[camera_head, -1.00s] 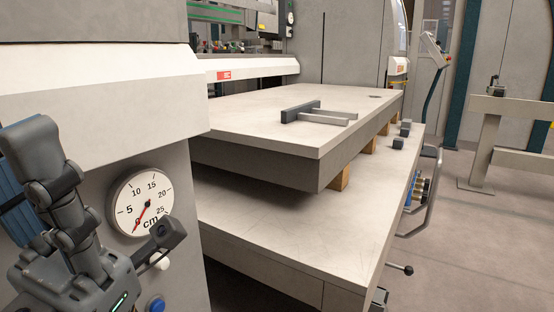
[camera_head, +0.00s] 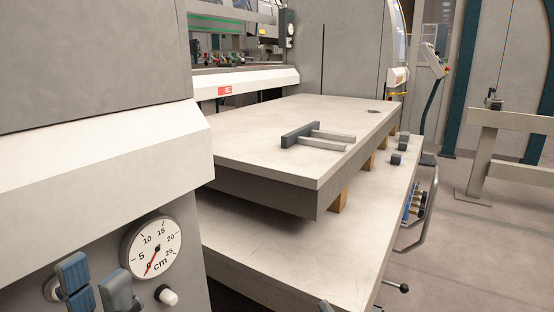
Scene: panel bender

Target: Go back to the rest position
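My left gripper (camera_head: 98,287) is at the lower left edge, partly cut off. Two of its fingers show, one with ridged blue pads and one grey, with a gap between them and nothing held. They stand in front of the machine's grey front, left of the round dial (camera_head: 152,248). A small dark tip also pokes up at the bottom middle; I cannot tell which part of me it is.
A pale panel table (camera_head: 250,160) carries a dark-barred bracket (camera_head: 299,135). Below it is a lower deck (camera_head: 290,262) with wooden blocks between. A railing (camera_head: 510,120) stands at the right; the floor (camera_head: 480,255) is clear there.

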